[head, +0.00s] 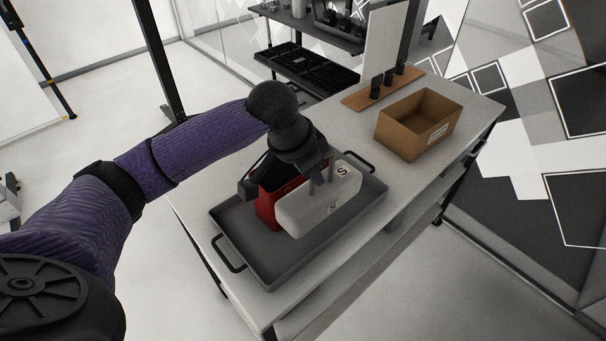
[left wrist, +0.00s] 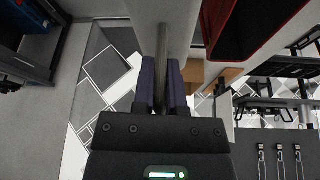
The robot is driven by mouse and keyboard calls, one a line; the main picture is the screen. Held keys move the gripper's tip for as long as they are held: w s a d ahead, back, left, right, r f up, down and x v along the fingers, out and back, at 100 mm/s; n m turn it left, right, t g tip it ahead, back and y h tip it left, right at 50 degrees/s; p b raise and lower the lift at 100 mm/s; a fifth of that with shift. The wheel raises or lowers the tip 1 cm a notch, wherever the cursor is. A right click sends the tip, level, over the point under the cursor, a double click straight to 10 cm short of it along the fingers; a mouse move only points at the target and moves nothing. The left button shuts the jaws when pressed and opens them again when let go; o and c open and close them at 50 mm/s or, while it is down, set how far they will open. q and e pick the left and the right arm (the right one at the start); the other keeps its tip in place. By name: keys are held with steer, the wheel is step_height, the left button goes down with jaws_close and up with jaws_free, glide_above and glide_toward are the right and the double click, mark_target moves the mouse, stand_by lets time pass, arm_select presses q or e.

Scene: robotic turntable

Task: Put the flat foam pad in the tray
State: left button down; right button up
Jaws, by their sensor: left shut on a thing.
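A pale, thick pad with "S" labels (head: 300,216), which I take as the foam pad, stands on edge over the grey tray (head: 252,252). Its lower edge is within the tray's outline; I cannot tell whether it touches the floor. My left gripper (head: 320,181) points down onto its upper part and is shut on it. In the left wrist view the pad (left wrist: 163,25) runs up from between the fingers (left wrist: 160,88). A red container (head: 266,208) is in the tray close beside the pad; it also shows in the left wrist view (left wrist: 240,40). My right gripper is not in view.
The tray has handles at both ends and sits on a light table (head: 330,115). An open cardboard box (head: 412,135) stands further back right, near a wooden board (head: 372,92) with dark knobs. The tray's front-left floor is bare.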

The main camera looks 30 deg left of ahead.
mark_target(311, 204)
arm_select(q)
steer(key=shift+w+a+f, duration=0.25)
steer(key=shift+w, duration=0.15)
step_height(311, 204, down, 9)
steer(key=b, duration=0.2)
steer(key=shift+s+b, duration=0.15)
steer(key=shift+b, duration=0.25)
steer(key=shift+f, duration=0.2)
steer(key=shift+d+r, duration=0.1)
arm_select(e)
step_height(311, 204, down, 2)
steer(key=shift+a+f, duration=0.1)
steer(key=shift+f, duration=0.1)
arm_select(q)
steer(key=c, duration=0.7)
jaws_free()
